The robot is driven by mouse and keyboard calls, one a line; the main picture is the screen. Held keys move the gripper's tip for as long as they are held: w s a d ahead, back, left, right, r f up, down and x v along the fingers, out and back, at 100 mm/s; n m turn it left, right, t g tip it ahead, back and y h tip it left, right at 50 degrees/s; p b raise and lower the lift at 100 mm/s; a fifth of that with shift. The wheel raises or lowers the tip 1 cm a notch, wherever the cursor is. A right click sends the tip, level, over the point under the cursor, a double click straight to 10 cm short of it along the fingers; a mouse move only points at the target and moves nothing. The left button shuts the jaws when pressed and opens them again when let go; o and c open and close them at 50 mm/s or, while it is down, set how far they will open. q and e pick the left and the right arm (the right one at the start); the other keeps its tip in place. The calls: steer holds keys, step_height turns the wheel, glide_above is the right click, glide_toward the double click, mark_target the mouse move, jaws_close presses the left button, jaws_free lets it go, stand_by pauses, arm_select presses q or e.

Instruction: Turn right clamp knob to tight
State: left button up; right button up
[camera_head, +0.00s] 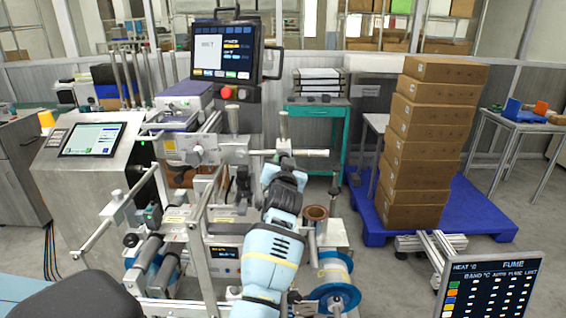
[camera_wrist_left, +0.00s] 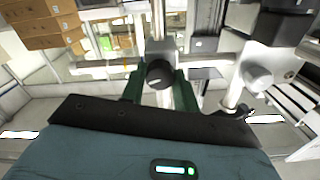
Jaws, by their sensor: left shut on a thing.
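The right clamp knob (camera_wrist_left: 159,74) is a dark round knob with a light mark on its face, in the left wrist view. It sits on a metal horizontal bar (camera_wrist_left: 100,68). My left gripper (camera_wrist_left: 159,88) has its green fingers on both sides of the knob and is shut on it. In the head view my left gripper (camera_head: 283,168) reaches up to the bar (camera_head: 311,153) and hides the knob. The other clamp knob (camera_head: 196,155), silver, is further left on the same bar; it also shows in the left wrist view (camera_wrist_left: 258,78). My right gripper is not in view.
A screen (camera_head: 225,50) on a stand rises behind the bar, with a red button below it. A blue-rimmed reel (camera_head: 334,285) is low beside my arm. Rollers and metal rods (camera_head: 150,255) crowd the left. Stacked cartons (camera_head: 425,140) stand on a blue pallet (camera_head: 490,215) at right.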

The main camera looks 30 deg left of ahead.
arm_select(q)
steer(key=shift+r+m, duration=0.15)
steer(key=shift+m, duration=2.2)
steer(key=shift+r+m, duration=0.1)
steer(key=shift+m, duration=2.25)
steer(key=o, duration=1)
steer(key=shift+f, duration=0.15)
steer(key=shift+v, duration=3.85)
steer(key=shift+s+f, duration=0.1)
